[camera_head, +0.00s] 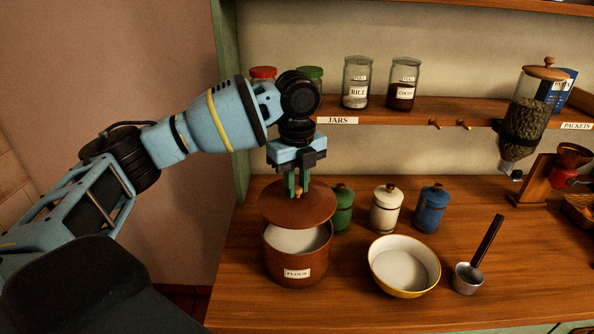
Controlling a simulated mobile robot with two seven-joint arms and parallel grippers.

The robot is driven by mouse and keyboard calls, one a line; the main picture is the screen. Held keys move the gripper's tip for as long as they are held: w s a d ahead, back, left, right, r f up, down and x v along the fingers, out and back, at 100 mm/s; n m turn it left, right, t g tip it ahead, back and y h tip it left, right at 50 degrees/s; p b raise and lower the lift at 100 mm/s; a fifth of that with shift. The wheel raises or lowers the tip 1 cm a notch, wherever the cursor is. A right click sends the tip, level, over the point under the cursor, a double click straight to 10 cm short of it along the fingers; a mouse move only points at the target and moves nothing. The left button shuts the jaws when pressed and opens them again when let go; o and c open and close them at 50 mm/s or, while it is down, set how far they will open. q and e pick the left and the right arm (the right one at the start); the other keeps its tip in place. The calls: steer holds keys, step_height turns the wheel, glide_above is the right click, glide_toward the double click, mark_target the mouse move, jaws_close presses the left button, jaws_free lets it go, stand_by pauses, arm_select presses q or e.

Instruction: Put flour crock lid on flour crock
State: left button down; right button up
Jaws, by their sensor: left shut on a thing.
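The flour crock (296,268) is a brown pot with a FLOUR label, standing on the wooden counter, with white flour showing inside. The flour crock lid (290,212) is a flat brown disc with a small knob. My left gripper (297,190) points down and is shut on the lid's knob. It holds the lid over the back left part of the crock, so the front of the opening stays uncovered. Whether the lid touches the rim at the back cannot be told. My right gripper is not in view.
Green, white (387,212) and blue (431,210) canisters stand behind the crock; the green canister (342,208) is close to the lid's right edge. A yellow-rimmed bowl (404,292) and a ladle (468,277) lie to the right. A jar shelf (390,112) runs above.

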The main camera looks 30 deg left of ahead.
mark_target(297, 198)
arm_select(q)
steer(key=shift+w+a, duration=0.1)
steer(key=shift+w, duration=0.05)
steer(key=shift+s+r, duration=0.1)
steer(key=shift+s, duration=0.15)
steer(key=shift+w+m, duration=0.15)
steer(key=shift+m, duration=0.65)
steer(key=shift+f, duration=3.1)
steer(key=shift+f, duration=0.95)
steer(key=c, duration=1.2)
jaws_free()
steer(key=shift+r, duration=3.95)
